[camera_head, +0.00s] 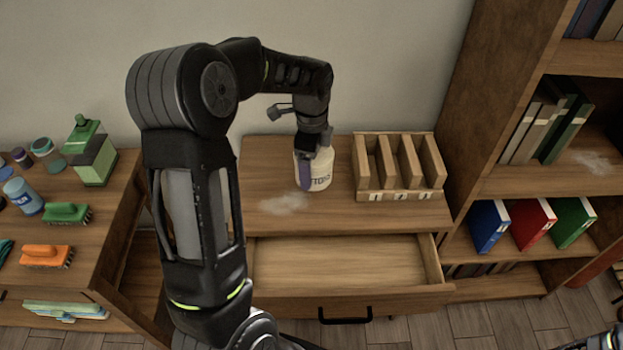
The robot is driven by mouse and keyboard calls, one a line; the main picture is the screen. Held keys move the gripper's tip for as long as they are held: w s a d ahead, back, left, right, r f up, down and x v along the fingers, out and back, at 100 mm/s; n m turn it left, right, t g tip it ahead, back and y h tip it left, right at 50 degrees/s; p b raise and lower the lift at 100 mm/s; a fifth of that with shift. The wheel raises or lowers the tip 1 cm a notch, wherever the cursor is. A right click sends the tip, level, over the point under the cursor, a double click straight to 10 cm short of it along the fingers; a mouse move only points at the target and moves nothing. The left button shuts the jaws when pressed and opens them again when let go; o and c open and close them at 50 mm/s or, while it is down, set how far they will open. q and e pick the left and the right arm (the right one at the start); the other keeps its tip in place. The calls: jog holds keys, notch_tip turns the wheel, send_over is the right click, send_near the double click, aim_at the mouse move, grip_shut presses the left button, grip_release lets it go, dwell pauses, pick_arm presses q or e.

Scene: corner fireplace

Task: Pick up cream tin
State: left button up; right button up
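The cream tin (321,174) stands on the desk top, left of a wooden rack, with part of a dark label ending in "TTONS" showing. My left gripper (312,168) comes down over it from above. One finger lies across the front of the tin. The other finger is hidden, so I cannot tell whether the gripper is closed on the tin.
The wooden rack (400,190) with upright dividers stands right of the tin. The desk drawer (335,262) is pulled open and empty. A side table (110,230) holds jars, brushes and a green bottle (93,160). A bookshelf (500,180) stands at right.

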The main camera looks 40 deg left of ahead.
pick_arm(q)
notch_tip(320, 180, up, 2)
